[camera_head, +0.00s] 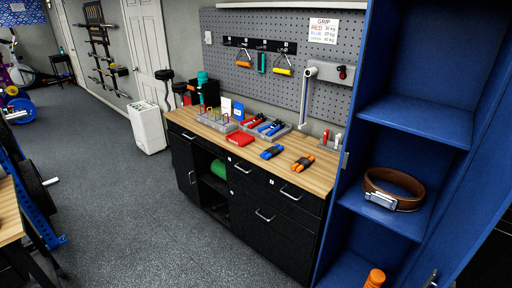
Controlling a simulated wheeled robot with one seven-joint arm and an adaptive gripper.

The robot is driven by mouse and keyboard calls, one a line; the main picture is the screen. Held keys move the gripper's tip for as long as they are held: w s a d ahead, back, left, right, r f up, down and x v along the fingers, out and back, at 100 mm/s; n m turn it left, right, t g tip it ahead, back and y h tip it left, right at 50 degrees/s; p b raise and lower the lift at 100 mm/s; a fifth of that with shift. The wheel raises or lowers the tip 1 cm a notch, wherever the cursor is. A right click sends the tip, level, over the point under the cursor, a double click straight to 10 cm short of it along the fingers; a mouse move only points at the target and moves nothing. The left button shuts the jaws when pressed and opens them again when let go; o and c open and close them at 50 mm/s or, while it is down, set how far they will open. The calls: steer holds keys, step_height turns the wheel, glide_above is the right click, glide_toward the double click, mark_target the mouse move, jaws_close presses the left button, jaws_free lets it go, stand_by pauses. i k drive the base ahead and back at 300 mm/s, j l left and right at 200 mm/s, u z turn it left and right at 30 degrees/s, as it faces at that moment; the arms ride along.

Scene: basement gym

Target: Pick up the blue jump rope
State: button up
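A small blue bundle with a dark band (271,152), which looks like the blue jump rope, lies on the wooden worktop of the black cabinet, near its front edge. A similar orange bundle with a dark band (303,163) lies to its right, apart from it. A red flat item (240,139) lies to its left. My gripper is not in view.
Behind the blue bundle, a clear divided tray (284,132) holds red and blue handled items. A grey pegboard (270,60) rises behind the worktop. A tall blue locker (416,120) stands at the right. The grey floor before the cabinet is clear.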

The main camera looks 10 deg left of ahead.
mark_target(272, 151)
steer(key=i+j, duration=0.15)
steer(key=j, duration=0.25)
steer(key=i+j+z, duration=0.1)
steer(key=j, duration=0.25)
steer(key=i+j, duration=0.2)
steer(key=j, duration=0.2)
steer(key=i+j+z, duration=0.1)
steer(key=j, duration=0.3)
steer(key=i+j, duration=0.15)
steer(key=j, duration=0.25)
steer(key=i+j+z, duration=0.1)
steer(key=j, duration=0.3)
steer(key=i+j, duration=0.15)
steer(key=j, duration=0.25)
steer(key=i+j, duration=0.4)
steer(key=j, duration=0.25)
steer(key=i+j+z, duration=0.1)
steer(key=i+j, duration=0.3)
steer(key=j, duration=0.25)
